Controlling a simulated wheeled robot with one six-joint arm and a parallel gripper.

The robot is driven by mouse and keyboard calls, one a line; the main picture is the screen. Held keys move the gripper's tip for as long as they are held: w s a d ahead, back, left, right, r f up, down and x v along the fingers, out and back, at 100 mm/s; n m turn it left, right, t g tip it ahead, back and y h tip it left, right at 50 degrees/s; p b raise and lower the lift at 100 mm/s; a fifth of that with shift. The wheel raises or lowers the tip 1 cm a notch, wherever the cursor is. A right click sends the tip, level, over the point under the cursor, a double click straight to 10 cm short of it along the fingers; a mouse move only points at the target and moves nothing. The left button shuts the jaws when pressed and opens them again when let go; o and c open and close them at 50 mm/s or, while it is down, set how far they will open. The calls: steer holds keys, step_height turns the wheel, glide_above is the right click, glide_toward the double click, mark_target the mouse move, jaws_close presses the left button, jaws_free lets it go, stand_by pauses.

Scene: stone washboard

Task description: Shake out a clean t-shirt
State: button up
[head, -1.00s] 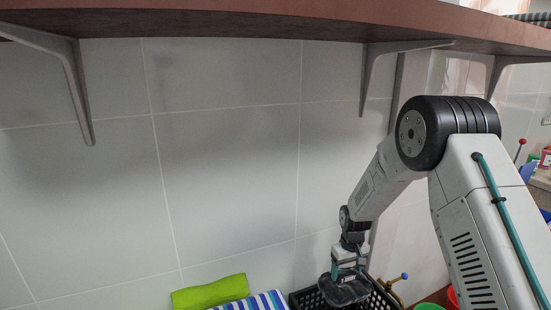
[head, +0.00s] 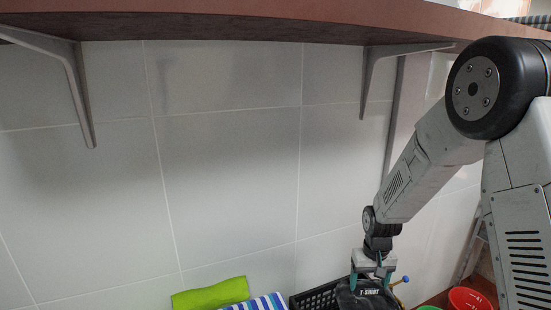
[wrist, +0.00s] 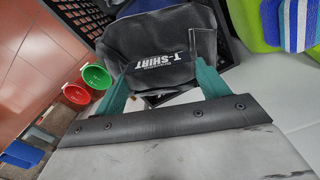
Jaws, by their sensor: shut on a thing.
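The t-shirt (head: 366,299) is a dark grey folded bundle with white "T-SHIRT" lettering. My gripper (head: 370,280) is shut on it, from above in the head view. In the wrist view the t-shirt (wrist: 160,60) lies between the two teal fingers of my gripper (wrist: 161,74), with the lettering facing the camera. In the head view it overlaps the right part of a black slotted crate (head: 318,298). I cannot tell whether it touches the crate. Its lower part is cut off by the head view's bottom edge.
A lime green cloth (head: 211,293) and a blue-and-white striped towel (head: 264,301) lie left of the crate. A brown shelf (head: 250,24) on brackets hangs above. The tiled wall stands behind.

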mark_target(367, 290)
step_height(367, 290, down, 4)
steer(key=shift+w+r, duration=0.15)
steer(key=r, duration=1)
steer(key=shift+s, duration=0.2)
step_height(367, 290, down, 10)
steer(key=shift+w+r, duration=0.1)
steer(key=shift+r, duration=0.1)
steer(key=shift+w, duration=0.1)
steer(key=shift+r, duration=0.1)
